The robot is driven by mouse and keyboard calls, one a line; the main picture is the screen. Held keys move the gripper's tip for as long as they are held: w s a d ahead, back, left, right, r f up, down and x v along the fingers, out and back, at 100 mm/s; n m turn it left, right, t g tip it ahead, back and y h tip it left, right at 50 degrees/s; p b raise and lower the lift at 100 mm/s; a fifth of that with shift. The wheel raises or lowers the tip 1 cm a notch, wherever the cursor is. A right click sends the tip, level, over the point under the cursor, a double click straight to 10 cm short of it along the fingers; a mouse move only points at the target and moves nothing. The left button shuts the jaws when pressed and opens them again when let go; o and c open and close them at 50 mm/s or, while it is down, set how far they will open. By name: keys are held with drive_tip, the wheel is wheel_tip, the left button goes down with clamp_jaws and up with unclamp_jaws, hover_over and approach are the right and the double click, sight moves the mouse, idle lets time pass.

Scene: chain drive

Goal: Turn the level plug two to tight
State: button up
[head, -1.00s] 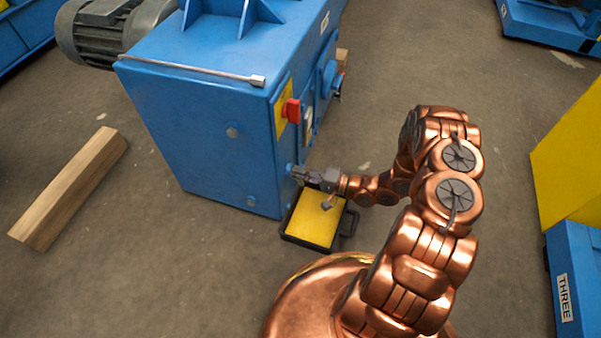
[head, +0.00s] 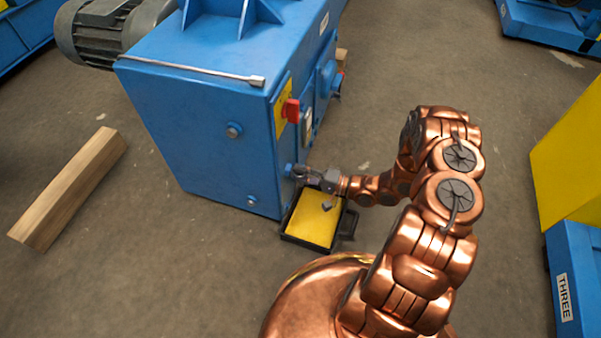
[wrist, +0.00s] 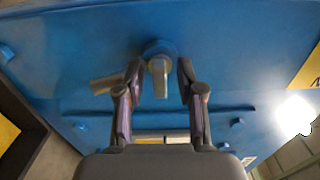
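The level plug (wrist: 160,74) is a round blue boss with a pale metal tab standing out of it, set in the side of the blue gear case (head: 215,120). Which numbered plug it is I cannot read. In the wrist view my gripper (wrist: 159,82) is open, with one finger on each side of the tab and a gap on both sides. In the head view my gripper (head: 302,173) is at the case's lower right face, by the blue boss (head: 289,169).
A black tray with yellow inside (head: 313,219) lies on the floor below my gripper. A tan metal piece (wrist: 105,83) shows beside the left finger. A red switch (head: 290,110) is above, a long rod (head: 190,69) lies on the case, and a wooden beam (head: 68,188) on the floor.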

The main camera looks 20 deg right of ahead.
drive_tip(key=v, duration=1.1)
drive_tip(key=shift+s+d, duration=0.2)
drive_tip(key=shift+d, duration=0.1)
